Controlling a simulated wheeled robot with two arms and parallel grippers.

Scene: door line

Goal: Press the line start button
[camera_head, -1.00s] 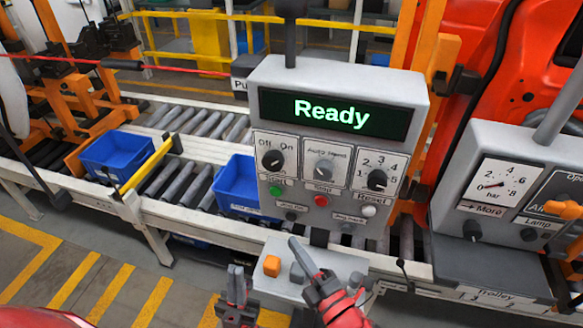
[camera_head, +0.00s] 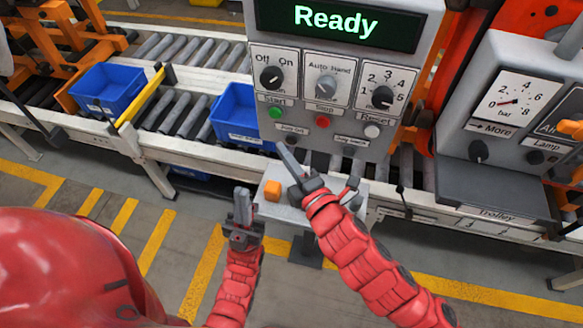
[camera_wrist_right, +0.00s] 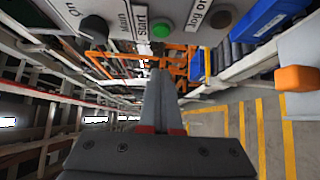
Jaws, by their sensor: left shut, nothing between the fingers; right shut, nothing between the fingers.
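The green Start button (camera_head: 276,113) is on the grey control panel (camera_head: 259,52), under the Off/On knob (camera_head: 271,78) and left of the red Stop button (camera_head: 323,121). The panel's display (camera_head: 338,22) reads "Ready". My right gripper (camera_head: 281,147) is shut and empty, its fingertips a little below the Start button in the picture. In the right wrist view the green button (camera_wrist_right: 161,31) shows beyond the tips of my shut right gripper (camera_wrist_right: 159,74), with a visible gap in the picture. My left gripper (camera_head: 242,190) is shut and empty, lower and left, by the small grey box.
A small grey box with an orange button (camera_head: 273,191) stands below the panel. A white Reset button (camera_head: 372,131) is right of Stop. Blue crates (camera_head: 108,90) sit on the roller conveyor (camera_head: 200,50). A gauge panel (camera_head: 508,100) stands at the right.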

